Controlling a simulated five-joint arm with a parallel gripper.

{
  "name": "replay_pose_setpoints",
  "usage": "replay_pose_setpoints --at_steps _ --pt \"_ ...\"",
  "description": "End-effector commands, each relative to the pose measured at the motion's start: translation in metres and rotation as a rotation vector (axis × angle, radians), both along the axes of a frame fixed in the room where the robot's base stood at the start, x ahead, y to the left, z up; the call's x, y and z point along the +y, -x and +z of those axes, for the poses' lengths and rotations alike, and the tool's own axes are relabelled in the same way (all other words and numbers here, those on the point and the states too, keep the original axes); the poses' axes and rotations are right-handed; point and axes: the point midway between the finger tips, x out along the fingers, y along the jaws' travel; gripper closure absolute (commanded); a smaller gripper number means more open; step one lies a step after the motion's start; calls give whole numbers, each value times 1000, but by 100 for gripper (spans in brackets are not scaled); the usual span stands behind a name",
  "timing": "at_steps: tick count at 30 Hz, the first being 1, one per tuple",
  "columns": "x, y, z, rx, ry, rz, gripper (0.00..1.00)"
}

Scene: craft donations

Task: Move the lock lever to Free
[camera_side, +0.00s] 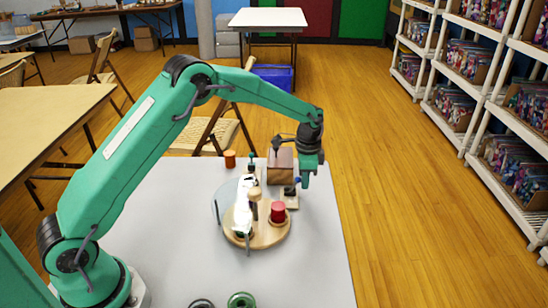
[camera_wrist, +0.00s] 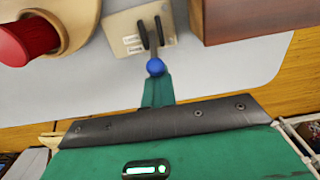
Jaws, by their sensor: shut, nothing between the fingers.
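The lock lever (camera_wrist: 155,67) has a blue ball at its end and a dark pivot bracket on a small pale wooden base (camera_wrist: 170,48). In the wrist view the lever points down the picture, toward my gripper. Two small labels on the base are too blurred to read surely. In the side view the blue ball shows small (camera_side: 298,181) above the base (camera_side: 291,201). My gripper (camera_side: 306,184) is shut and empty, pointing down right beside the ball. In the wrist view its green fingertip (camera_wrist: 157,92) is at the ball; I cannot tell if they touch.
A brown wooden block (camera_side: 281,166) stands just behind the lever base. A round wooden board (camera_side: 262,240) with a red cylinder (camera_side: 277,212) and a white device (camera_side: 243,208) is to the left. Green rings (camera_side: 241,300) lie at the front. The table's right side is clear.

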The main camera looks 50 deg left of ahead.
Motion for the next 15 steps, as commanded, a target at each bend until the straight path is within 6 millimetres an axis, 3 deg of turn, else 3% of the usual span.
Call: replay_pose_setpoints --at_steps 4,7,15 --pt "0 0 0 0 0 0 100" --pt "0 0 0 0 0 0 84" --pt "0 0 0 0 0 0 84"
